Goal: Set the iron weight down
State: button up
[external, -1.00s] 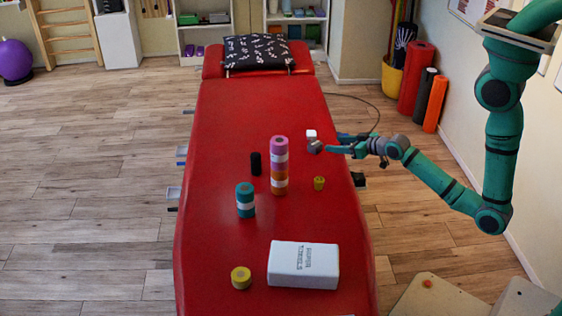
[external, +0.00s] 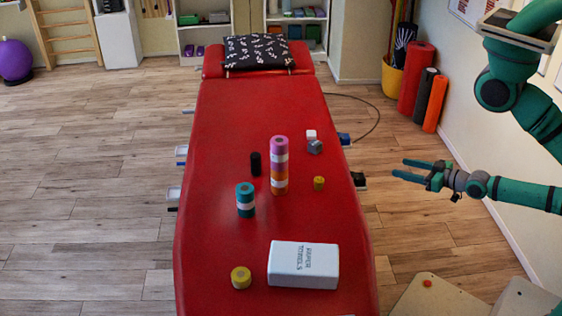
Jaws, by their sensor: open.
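A small grey block (external: 315,147), which looks like the iron weight, rests on the red treatment table (external: 230,115) near its right edge. It is just in front of a small white cube (external: 311,134); whether they touch is hard to tell. My gripper (external: 400,168) is open and empty, off the right side of the table, to the right of and apart from the grey block.
A pink-and-orange stack of rolls (external: 279,165), a black cylinder (external: 256,163), a teal roll (external: 245,201) and a small yellow piece (external: 319,183) stand on the table. A paper towels pack (external: 303,265) and yellow roll (external: 241,278) are nearer the front.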

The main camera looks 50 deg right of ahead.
jog(key=s+r, duration=0.2)
jog(key=s, duration=0.1)
jog(key=shift+s+a+r, duration=0.15)
jog(key=shift+s+r, duration=0.1)
jog(key=shift+r, duration=0.05)
